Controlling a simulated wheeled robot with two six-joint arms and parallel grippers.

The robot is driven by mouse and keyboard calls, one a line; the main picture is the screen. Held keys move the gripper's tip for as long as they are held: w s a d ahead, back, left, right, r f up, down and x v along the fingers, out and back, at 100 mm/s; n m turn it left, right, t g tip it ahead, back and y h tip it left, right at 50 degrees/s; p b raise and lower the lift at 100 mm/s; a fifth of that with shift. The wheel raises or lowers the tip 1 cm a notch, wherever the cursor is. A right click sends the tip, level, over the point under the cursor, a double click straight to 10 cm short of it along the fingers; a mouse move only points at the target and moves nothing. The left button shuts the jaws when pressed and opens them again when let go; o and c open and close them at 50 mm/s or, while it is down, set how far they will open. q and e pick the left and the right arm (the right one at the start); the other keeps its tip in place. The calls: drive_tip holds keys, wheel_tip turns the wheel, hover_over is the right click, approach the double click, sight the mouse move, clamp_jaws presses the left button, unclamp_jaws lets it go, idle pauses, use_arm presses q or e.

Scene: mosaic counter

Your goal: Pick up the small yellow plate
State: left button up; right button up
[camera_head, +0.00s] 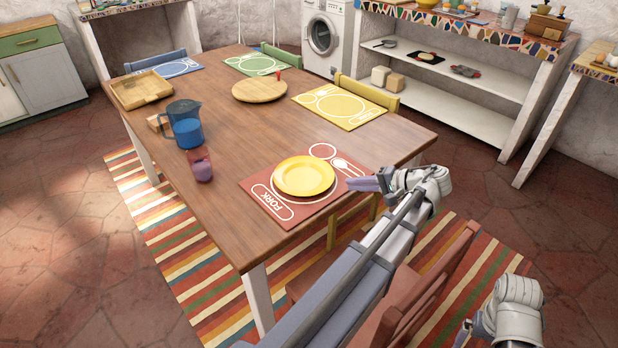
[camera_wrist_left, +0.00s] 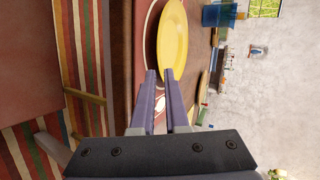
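The small yellow plate (camera_head: 304,175) lies on the red placemat (camera_head: 272,203) at the near right end of the wooden table. In the left wrist view the yellow plate (camera_wrist_left: 172,40) is seen edge-tilted just beyond my fingertips. My left gripper (camera_head: 358,184) is just right of the plate, over the placemat's right edge, apart from the plate. In the left wrist view my left gripper (camera_wrist_left: 160,74) has a gap between its fingers and holds nothing. My right gripper (camera_head: 470,332) is low at the bottom right, away from the table; its fingers are too small to judge.
A round wooden board (camera_head: 259,90) and a wooden tray (camera_head: 141,89) are farther back. A chair (camera_head: 440,285) stands below my left arm. The table's middle is clear.

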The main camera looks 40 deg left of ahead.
sight(331, 183)
use_arm(q)
drive_tip(key=b+x, duration=0.2)
drive_tip(key=x, duration=0.1)
drive_tip(key=shift+w+a+f, duration=0.1)
drive_tip(key=shift+a+f, duration=0.2)
drive_tip(key=x, duration=0.1)
drive_tip(key=b+x, duration=0.1)
drive_tip(key=x, duration=0.2)
drive_tip(key=shift+w+b, duration=0.25)
drive_tip(key=shift+b, duration=0.15)
clamp_jaws()
idle(0.9)
drive_tip(key=shift+r, duration=0.15)
